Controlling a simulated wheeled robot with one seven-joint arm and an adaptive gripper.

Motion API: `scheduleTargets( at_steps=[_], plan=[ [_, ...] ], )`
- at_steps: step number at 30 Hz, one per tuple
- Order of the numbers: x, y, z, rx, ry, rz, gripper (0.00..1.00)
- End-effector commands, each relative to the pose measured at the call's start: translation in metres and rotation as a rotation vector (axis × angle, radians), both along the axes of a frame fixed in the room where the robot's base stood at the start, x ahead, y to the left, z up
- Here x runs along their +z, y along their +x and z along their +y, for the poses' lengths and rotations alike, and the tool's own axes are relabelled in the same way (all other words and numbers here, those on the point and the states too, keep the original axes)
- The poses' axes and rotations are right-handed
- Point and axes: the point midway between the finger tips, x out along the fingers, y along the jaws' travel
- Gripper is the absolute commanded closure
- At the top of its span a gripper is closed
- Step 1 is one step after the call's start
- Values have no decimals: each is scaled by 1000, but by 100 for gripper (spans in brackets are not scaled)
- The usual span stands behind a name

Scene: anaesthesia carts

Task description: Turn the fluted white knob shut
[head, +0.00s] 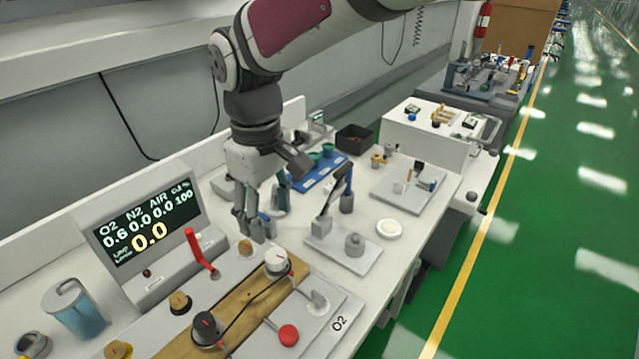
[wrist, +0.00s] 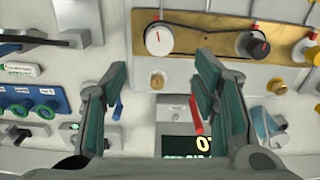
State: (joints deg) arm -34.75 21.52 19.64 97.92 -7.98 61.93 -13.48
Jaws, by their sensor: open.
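The fluted white knob (head: 277,261) sits on a tan wooden strip on the grey panel. A dark cord or belt links it to a black knob (head: 207,327). In the wrist view the white knob (wrist: 158,39) has a red pointer mark and lies just past the fingertips, near the top middle. My gripper (head: 255,228) is open and empty, above and behind the knob, apart from it. In the wrist view the two fingers (wrist: 161,68) stand wide, with a small brass knob (wrist: 157,81) showing between them.
A red lever (head: 199,250) stands upright left of my gripper, beside the gas display (head: 149,222) reading 0.0. A red button (head: 288,335) sits at the panel's front. A plate with a grey knob (head: 354,244) and blue-black lever lies to the right. A blue tray (head: 318,174) is behind.

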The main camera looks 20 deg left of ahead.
Motion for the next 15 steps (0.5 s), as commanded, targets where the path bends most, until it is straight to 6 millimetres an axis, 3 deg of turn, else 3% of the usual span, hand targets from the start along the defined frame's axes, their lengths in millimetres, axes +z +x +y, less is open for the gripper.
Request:
scheduleTargets(
  at_steps=[9, 15],
  plan=[
    [-64, 0, -1, -2, -3, 2, 46],
    [-89, 0, -1, 0, -2, 1, 46]
  ],
)
